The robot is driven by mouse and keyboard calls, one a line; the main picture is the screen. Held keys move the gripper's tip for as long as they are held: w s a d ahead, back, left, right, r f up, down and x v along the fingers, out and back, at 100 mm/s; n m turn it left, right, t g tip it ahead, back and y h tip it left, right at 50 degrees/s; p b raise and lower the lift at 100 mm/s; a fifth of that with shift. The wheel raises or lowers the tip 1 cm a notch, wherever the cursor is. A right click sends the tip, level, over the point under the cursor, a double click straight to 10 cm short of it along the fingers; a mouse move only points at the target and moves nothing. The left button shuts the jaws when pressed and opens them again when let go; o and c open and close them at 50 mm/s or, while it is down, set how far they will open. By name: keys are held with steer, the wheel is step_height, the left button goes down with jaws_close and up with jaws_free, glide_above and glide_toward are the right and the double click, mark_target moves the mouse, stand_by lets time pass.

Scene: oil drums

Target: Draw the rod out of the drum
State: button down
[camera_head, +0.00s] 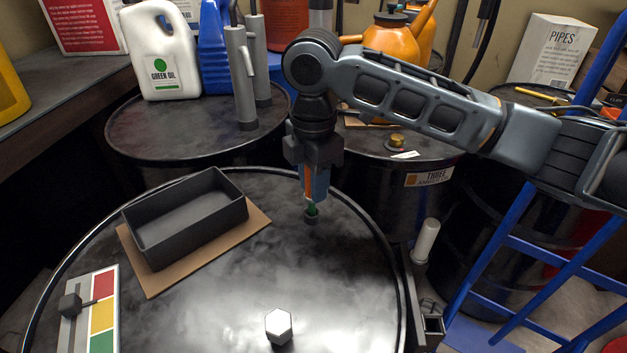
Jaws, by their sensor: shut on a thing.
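The large black drum (340,290) fills the lower middle of the head view, with its round top facing up. My gripper (313,198) points straight down over the drum's far right part, near the rim.
A black tray (160,256) stands on brown cardboard (150,290) on the drum's left. Behind stand other drums, a white oil jug (160,60) and grey cylinders (240,85). Blue rails (500,245) rise at right.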

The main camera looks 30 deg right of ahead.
steer(key=shift+r+p, duration=3)
steer(key=shift+r, duration=0.95)
step_height(320, 180, up, 3)
steer(key=p, duration=0.2)
steer(key=shift+p, duration=0.3)
step_height(320, 180, up, 9)
steer(key=shift+f, duration=0.2)
step_height(320, 180, up, 10)
steer(key=shift+f, duration=0.2)
step_height(320, 180, up, 7)
steer(key=shift+f, duration=0.15)
